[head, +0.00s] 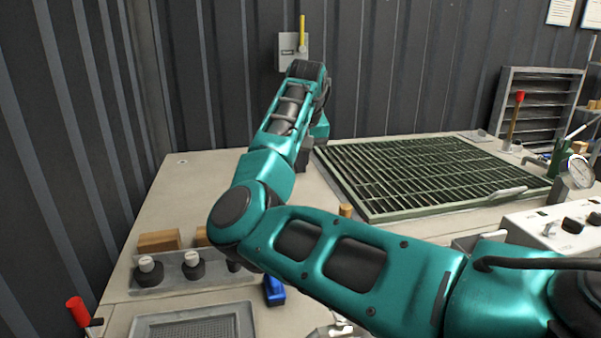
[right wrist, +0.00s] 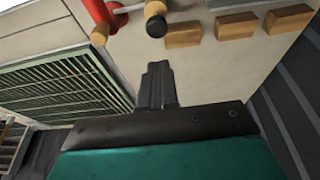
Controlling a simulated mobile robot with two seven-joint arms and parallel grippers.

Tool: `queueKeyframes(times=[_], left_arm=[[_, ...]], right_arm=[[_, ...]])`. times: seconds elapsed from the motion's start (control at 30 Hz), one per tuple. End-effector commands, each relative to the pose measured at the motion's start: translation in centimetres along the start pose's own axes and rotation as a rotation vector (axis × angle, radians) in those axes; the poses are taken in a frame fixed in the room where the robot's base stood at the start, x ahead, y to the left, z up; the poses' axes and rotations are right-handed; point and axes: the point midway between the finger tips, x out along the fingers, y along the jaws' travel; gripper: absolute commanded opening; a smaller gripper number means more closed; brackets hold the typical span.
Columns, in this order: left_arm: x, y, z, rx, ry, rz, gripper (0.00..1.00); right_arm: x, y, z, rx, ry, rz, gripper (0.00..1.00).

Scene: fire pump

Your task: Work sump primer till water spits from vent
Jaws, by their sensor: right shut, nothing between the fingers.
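My right arm reaches across the bench from the right in the head view. Its gripper (head: 305,158) is small and partly hidden behind the arm, low over the bench by the grating's left edge. In the right wrist view the gripper (right wrist: 159,75) is shut and empty, its fingers together. At the right edge of the head view a green fitting with a lever (head: 558,155) stands beside a round gauge (head: 581,171); I cannot tell whether it is the primer. A red-topped lever (head: 517,112) stands behind it. I cannot make out a vent or any water. My left gripper is not in view.
The green grating (head: 430,172) fills the bench's middle right. A control box (head: 550,228) is at right. Wooden blocks (head: 159,240) and a tray with knobs (head: 205,281) lie front left. A yellow-handled wall box (head: 290,52) is behind. The back left bench is clear.

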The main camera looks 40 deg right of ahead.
Motion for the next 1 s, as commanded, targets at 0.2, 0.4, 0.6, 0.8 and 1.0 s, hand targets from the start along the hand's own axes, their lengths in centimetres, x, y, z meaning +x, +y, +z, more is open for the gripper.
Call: queueKeyframes(times=[0.2,0.4,0.6,0.8,1.0], left_arm=[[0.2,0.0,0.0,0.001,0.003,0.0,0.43],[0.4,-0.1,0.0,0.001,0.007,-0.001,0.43],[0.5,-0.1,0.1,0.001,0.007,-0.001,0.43],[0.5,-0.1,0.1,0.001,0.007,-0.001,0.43],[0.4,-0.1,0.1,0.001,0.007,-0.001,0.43]], right_arm=[[4.8,0.0,0.1,0.0,-0.006,0.0,0.0],[8.8,0.0,0.2,0.0,-0.004,0.0,0.0],[11.2,0.1,0.9,0.001,-0.002,-0.001,0.0],[11.9,0.1,1.1,0.001,-0.001,0.0,0.0],[11.9,0.1,1.1,0.001,-0.001,0.0,0.0]])
